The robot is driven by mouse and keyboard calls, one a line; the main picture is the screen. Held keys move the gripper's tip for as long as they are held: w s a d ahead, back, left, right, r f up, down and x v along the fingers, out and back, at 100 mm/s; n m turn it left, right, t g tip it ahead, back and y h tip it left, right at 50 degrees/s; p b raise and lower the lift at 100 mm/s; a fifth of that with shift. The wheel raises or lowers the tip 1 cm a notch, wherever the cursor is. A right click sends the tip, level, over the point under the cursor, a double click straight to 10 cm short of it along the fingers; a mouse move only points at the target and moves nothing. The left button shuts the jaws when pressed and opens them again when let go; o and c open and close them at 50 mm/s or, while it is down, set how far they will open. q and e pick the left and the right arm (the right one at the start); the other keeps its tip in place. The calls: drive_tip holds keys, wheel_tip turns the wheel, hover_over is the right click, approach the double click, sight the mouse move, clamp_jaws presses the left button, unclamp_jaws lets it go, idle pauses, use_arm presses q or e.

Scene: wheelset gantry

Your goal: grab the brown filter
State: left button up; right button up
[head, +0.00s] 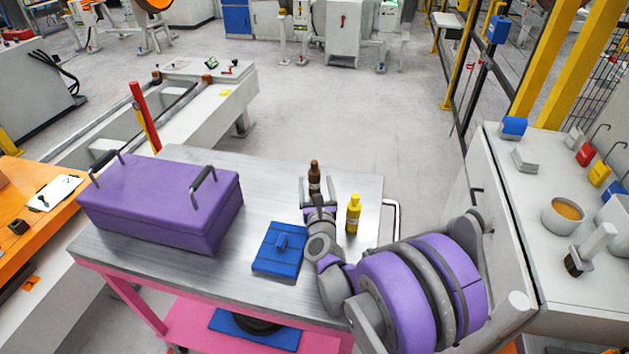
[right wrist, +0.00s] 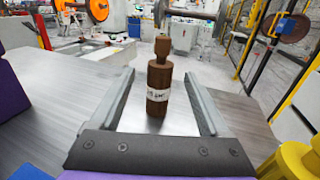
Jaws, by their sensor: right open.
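The brown filter (head: 314,178) stands upright near the far edge of the metal tabletop. In the right wrist view the brown filter (right wrist: 159,80) has a white label around its lower part. My right gripper (head: 320,203) is open, with its fingers (right wrist: 160,105) to either side of the filter and pointing towards it. The filter appears between or just beyond the fingertips, and I see no contact. The gripper hides the filter's lower part in the head view. My left gripper is not in view.
A yellow bottle (head: 353,214) stands close to the right of my right gripper. A blue flat block with a handle (head: 279,248) lies to the left. A large purple toolbox (head: 160,205) fills the table's left side. A grey counter (head: 510,185) stands at the right.

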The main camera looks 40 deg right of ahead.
sight(315, 177)
drive_tip(key=x, duration=0.4)
drive_tip(key=shift+w+d, duration=0.1)
drive_tip(key=shift+w, duration=0.05)
drive_tip(key=shift+r, duration=0.1)
clamp_jaws()
